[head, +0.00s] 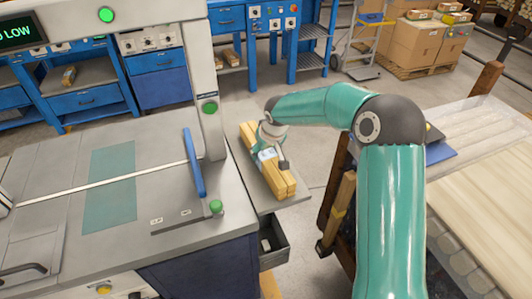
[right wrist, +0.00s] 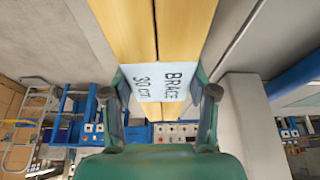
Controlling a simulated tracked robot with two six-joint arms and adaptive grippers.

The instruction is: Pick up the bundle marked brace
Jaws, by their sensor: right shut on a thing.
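The bundle marked brace (head: 284,183) is a set of long yellow wood pieces over the narrow grey side shelf (head: 262,198) right of the machine. I cannot tell whether it touches the shelf. My right gripper (head: 267,156) is across its middle from above. In the right wrist view the bundle (right wrist: 130,28) runs up the picture, and its pale blue label (right wrist: 160,83) reads "BRACE 30 cm". The right gripper's fingers (right wrist: 163,92) are shut on both sides of the bundle at the label. My left gripper is not in view.
The machine's grey table (head: 60,220) with a green upright frame button (head: 210,107) and a blue bar (head: 194,162) stands left of the shelf. A pale board stack (head: 495,200) lies at right. Blue workbenches (head: 160,80) and cartons (head: 415,45) are at the back.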

